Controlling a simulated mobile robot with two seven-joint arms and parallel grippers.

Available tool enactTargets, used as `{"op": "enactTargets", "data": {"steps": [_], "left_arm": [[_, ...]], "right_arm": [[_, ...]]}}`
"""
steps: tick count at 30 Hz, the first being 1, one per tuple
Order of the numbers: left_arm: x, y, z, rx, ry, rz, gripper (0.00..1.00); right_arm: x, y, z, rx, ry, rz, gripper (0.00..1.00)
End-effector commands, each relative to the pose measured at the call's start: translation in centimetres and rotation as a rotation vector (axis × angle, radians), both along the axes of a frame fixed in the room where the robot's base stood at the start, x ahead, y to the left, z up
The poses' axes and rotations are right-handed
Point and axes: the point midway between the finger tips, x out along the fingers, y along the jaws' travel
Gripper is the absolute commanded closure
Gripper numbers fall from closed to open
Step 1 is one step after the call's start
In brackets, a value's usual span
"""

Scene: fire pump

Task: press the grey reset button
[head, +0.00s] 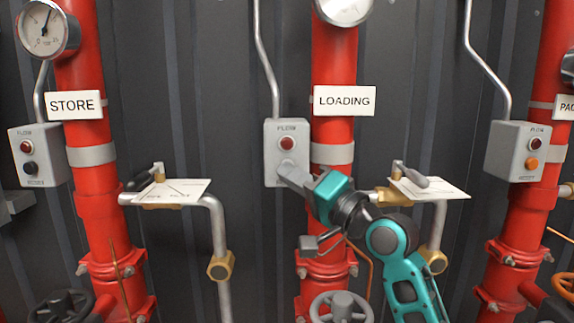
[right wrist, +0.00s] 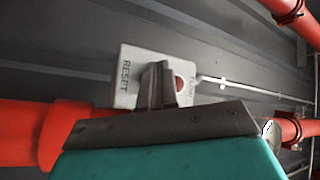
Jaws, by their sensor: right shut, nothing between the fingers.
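A grey box (head: 271,140) labelled FLOW, with a red lamp (head: 287,143) at its top, is on the wall beside the LOADING pipe. My right gripper (head: 282,168) is shut and empty, with its fingertips at the lower half of this box, where a button would be. The button is hidden behind the fingers, so I cannot tell its colour or whether they touch it. In the right wrist view the box (right wrist: 128,68) shows the word RESET, and the shut fingers (right wrist: 156,72) cover the area between that word and the red lamp. My left gripper is not in view.
A STORE box at left has a black button (head: 31,168). The box at right has an orange button (head: 531,164). Red pipes (head: 334,70), lever valves with white plates (head: 430,188) and a handwheel (head: 341,306) surround my right arm.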

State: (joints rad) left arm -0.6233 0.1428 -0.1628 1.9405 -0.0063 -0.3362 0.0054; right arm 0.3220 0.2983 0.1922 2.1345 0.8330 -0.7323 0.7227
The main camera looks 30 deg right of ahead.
Motion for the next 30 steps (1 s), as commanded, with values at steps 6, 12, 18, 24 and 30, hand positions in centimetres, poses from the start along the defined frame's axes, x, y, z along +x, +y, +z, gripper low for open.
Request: {"op": "enactTargets", "data": {"steps": [6, 12, 18, 24, 30], "left_arm": [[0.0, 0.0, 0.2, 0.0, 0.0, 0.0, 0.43], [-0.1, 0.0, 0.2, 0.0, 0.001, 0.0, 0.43], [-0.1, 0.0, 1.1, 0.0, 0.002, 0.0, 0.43], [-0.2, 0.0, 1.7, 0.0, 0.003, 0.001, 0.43], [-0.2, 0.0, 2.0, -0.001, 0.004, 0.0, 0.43]], "right_arm": [[-0.4, 0.2, 0.0, 0.0, 0.0, -0.001, 1.0], [-0.5, 0.2, 0.0, 0.0, 0.0, -0.001, 1.0], [-2.0, 1.0, 0.2, -0.001, 0.001, -0.001, 1.0], [-3.8, 1.8, 0.1, 0.0, 0.001, -0.001, 1.0], [-4.8, 2.3, 0.1, 0.0, 0.0, -0.001, 1.0]]}}
